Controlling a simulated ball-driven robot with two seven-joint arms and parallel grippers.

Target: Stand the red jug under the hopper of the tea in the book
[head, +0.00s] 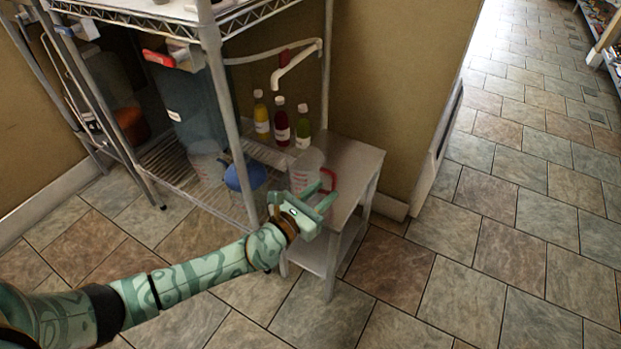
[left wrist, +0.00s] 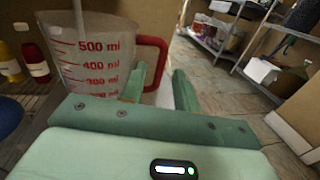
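The red jug is a clear measuring jug (head: 306,168) with a red handle and red markings. It stands upright on a small grey side table (head: 350,160); it fills the left of the left wrist view (left wrist: 90,60). My left gripper (head: 322,196) is in front of the jug at its handle side. In the left wrist view its two fingers (left wrist: 160,85) are apart, with the red handle (left wrist: 152,55) just beyond them; I cannot tell whether they touch it. A dark bucket (head: 188,105) stands on the rack. I cannot make out a book or which hopper holds tea. My right gripper is not in view.
A wire rack (head: 225,95) stands left of the table. On its lower shelf are a clear jug (head: 207,163), a blue round object (head: 244,176) and several bottles (head: 281,122). Open tiled floor lies to the right.

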